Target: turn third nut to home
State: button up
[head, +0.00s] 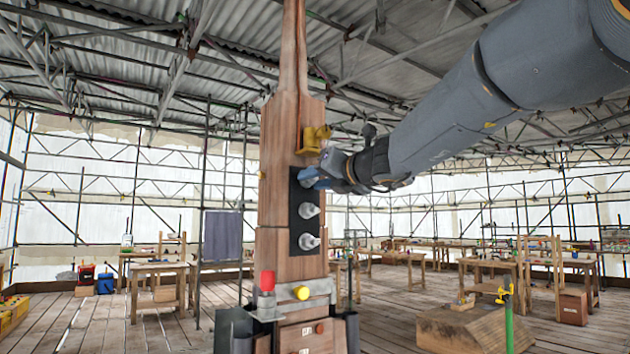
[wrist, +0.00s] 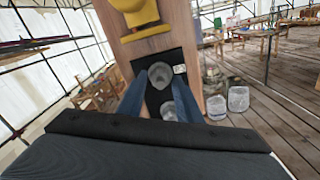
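A wooden spire (head: 290,150) stands upright in the head view, with a black plate (head: 297,235) on its face. Two pale grey nuts show on the plate, a middle nut (head: 308,210) and a lower nut (head: 310,241). My gripper (head: 308,178) is at the plate's upper end and hides what is there. In the wrist view, one grey nut (wrist: 160,74) sits between the tips of my two blue fingers (wrist: 160,88), and another nut (wrist: 172,112) shows nearer the palm. The fingers are apart around the nut; I cannot tell whether they touch it.
A yellow bracket (head: 315,140) juts from the spire just above my gripper. A red cap (head: 267,281) and a yellow knob (head: 301,293) are at the spire's lower part. Workbenches (head: 160,285) and scaffolding stand farther back. A wooden block (head: 462,327) lies at front right.

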jog(key=shift+o, duration=0.9)
jog(key=b+v, duration=0.2)
jog(key=v, duration=0.5)
jog(key=shift+s+d, duration=0.25)
jog(key=shift+s, duration=0.1)
jog(key=s+d+f+n+g+h, duration=0.2)
jog(key=f+n, duration=0.3)
jog(key=f, duration=0.7)
jog(key=s+d+f+n+g+h, duration=0.1)
jog(key=f+n+g, duration=0.3)
jog(key=f, duration=0.8)
jog(key=s+d+f+n+g+h, duration=0.15)
jog(key=f+n, duration=0.45)
jog(key=f, duration=0.7)
jog(key=s+d+f+n+g+h, duration=0.2)
jog(key=s+d+f+n, duration=0.3)
jog(key=s+f+n, duration=0.4)
jog(key=s+d+f+n+g+h+b, duration=0.1)
jog(key=s+d+f+n+g+h, duration=0.2)
jog(key=f, duration=1.3)
jog(key=s+d+n+g, duration=0.1)
jog(key=s+d+n, duration=0.2)
jog(key=s+n, duration=0.3)
jog(key=shift+s+n, duration=0.3)
jog(key=shift+s, duration=1.4)
